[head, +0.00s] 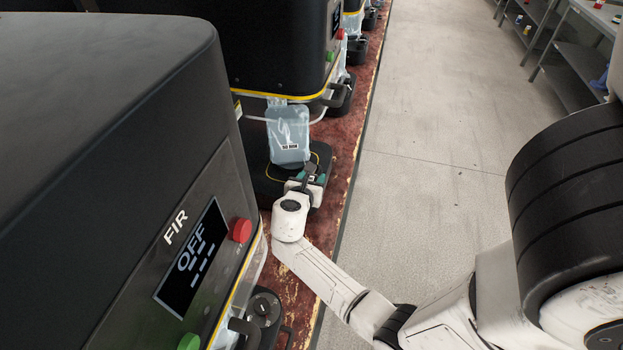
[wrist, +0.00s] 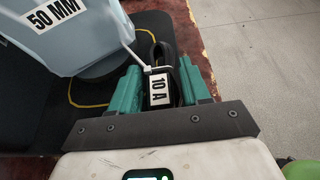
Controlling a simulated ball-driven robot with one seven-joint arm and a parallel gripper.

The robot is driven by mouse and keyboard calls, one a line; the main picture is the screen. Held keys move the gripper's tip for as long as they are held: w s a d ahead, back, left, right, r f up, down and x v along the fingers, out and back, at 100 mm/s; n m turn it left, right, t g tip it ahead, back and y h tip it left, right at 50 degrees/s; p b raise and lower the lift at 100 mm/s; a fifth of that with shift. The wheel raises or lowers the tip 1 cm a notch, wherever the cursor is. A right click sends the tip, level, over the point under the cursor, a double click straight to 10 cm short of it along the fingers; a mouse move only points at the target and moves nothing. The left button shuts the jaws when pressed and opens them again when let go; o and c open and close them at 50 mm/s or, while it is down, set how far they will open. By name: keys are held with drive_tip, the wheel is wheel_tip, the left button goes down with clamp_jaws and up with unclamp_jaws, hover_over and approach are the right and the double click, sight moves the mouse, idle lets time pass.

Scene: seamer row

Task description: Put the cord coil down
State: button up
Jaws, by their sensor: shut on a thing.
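My gripper (head: 306,183) is shut on the cord coil (wrist: 160,52), a black looped cord with a white tie and a white tag reading 10 A. In the wrist view the coil stands up between the green fingers (wrist: 159,86). In the head view my gripper is over the right part of a black platform (head: 262,178), close to a pale blue container (head: 287,132). The container, marked 50 MM in the wrist view (wrist: 75,30), is just left of the coil. I cannot tell whether the coil touches the platform.
A large black machine (head: 110,130) marked FIR, its display reading OFF, fills the left. More machines stand in a row behind. A worn red strip (head: 344,150) runs along them. The grey floor (head: 440,130) to the right is clear up to metal shelving (head: 575,55).

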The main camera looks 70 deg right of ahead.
drive_tip(key=shift+f+b, duration=0.3)
drive_tip(key=shift+f, duration=0.2)
drive_tip(key=o, duration=1.3)
drive_tip(key=shift+o, duration=0.2)
drive_tip(key=v, duration=1)
drive_tip(key=shift+a+r, duration=0.25)
drive_tip(key=shift+a, duration=0.1)
